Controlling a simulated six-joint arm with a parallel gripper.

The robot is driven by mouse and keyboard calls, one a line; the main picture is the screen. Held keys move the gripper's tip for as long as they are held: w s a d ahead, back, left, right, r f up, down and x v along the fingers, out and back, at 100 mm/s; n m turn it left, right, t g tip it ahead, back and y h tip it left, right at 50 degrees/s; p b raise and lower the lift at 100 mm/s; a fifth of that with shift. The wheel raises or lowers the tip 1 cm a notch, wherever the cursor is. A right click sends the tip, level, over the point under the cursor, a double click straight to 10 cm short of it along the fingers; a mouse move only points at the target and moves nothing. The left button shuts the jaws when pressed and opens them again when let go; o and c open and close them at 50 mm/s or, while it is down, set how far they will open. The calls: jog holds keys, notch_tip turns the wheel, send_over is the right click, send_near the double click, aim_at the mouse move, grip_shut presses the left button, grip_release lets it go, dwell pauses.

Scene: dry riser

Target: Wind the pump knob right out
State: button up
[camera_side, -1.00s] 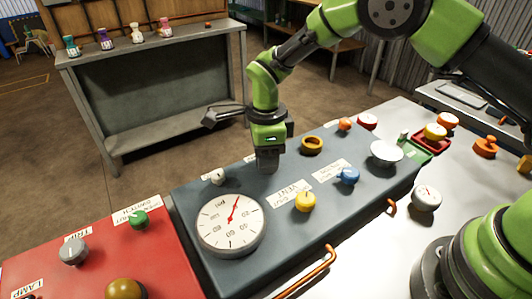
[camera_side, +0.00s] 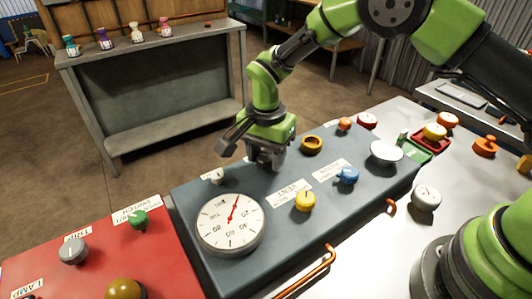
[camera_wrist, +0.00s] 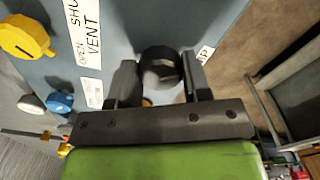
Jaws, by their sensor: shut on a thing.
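The pump knob (camera_wrist: 160,68) is dark and rounded, and in the wrist view it sits between the two jaws of my gripper (camera_wrist: 160,80). The jaws are shut on it from both sides. In the side view my gripper (camera_side: 266,163) points down onto the back of the blue-grey panel (camera_side: 365,208) and hides the knob.
A yellow vent knob (camera_side: 305,201), a blue knob (camera_side: 347,176), a brass ring (camera_side: 312,145) and a white dish (camera_side: 386,152) stand right of my gripper. A small white knob (camera_side: 215,176) is close on its left. A red panel (camera_side: 100,262) lies further left.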

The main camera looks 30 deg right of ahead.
jog(key=n, duration=1.4)
jog(key=shift+n, duration=0.4)
jog(key=n, duration=0.3)
jog(key=shift+d+n, duration=0.1)
jog(key=shift+n, duration=0.2)
jog(key=n, duration=0.3)
jog(key=shift+n, duration=0.3)
jog(key=n, duration=0.6)
jog(key=shift+n, duration=0.4)
jog(key=o, duration=0.9)
